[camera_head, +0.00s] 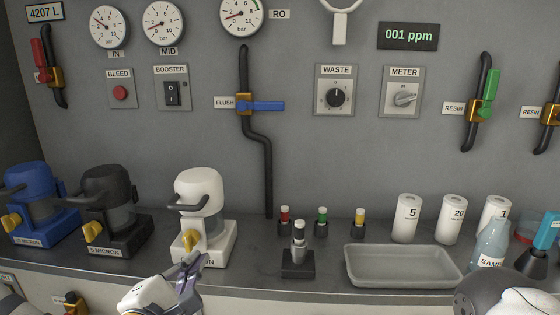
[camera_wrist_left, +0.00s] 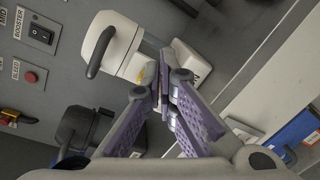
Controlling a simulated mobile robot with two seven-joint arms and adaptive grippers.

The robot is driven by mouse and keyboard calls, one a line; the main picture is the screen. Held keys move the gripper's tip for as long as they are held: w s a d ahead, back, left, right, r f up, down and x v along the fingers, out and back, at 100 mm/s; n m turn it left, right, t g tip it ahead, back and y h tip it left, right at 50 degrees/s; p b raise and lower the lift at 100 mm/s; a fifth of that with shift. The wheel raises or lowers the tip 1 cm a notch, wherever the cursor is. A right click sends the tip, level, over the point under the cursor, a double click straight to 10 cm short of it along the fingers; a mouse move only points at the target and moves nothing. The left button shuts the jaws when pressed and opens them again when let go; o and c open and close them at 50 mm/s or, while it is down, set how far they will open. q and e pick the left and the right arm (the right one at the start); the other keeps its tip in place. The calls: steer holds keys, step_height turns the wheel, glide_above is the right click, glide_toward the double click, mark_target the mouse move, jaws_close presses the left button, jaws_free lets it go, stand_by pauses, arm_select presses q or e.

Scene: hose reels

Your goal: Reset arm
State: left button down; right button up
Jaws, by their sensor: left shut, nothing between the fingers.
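My left gripper (camera_head: 194,264) is at the bottom of the head view, in front of the white filter housing (camera_head: 200,205). In the left wrist view its purple-padded fingers (camera_wrist_left: 167,88) are closed together with nothing between them. The white housing with its dark handle also shows in that view (camera_wrist_left: 122,45), just beyond the fingertips. I cannot tell whether the fingers touch its base. A grey and white rounded part of my other arm shows at the bottom right of the head view; my right gripper does not show.
A black housing (camera_head: 107,205) and a blue housing (camera_head: 32,200) stand to the left. A small stand with a vial (camera_head: 298,262), a grey tray (camera_head: 400,282), white cartridges and a bottle (camera_head: 490,242) occupy the counter to the right. Gauges, valves and a pipe (camera_head: 268,175) cover the wall.

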arm_select(q)
steer(key=s+d+f+m+g+h, duration=0.1)
steer(key=s+d+f+m+g, duration=0.1)
steer(key=s+f+m+g, duration=0.55)
steer(key=s+d+f+m+g, duration=0.2)
steer(key=s+f+m, duration=0.1)
steer(key=s+f, duration=0.8)
steer(key=s+a+f+m+g+y, duration=0.1)
steer(key=s+a+f+m+g, duration=0.1)
steer(key=s, duration=0.6)
steer(key=s+a+f+m+g+y+p, duration=0.1)
steer(key=s+a+f+m+g, duration=0.2)
steer(key=s, duration=0.6)
steer(key=s+a+f+m+g+y, duration=0.2)
steer(key=s+a+m+g, duration=0.2)
steer(key=s, duration=0.4)
steer(key=shift+s+a+f+m+g+p, duration=0.15)
steer(key=shift+s+a+m+g+p, duration=0.25)
steer(key=shift+a+m, duration=0.65)
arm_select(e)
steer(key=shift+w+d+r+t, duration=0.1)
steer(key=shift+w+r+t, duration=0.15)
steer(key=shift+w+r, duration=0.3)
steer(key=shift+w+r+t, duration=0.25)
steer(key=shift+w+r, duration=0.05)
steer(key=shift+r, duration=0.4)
arm_select(q)
steer(key=shift+w+d, duration=0.15)
steer(key=shift+d, duration=0.15)
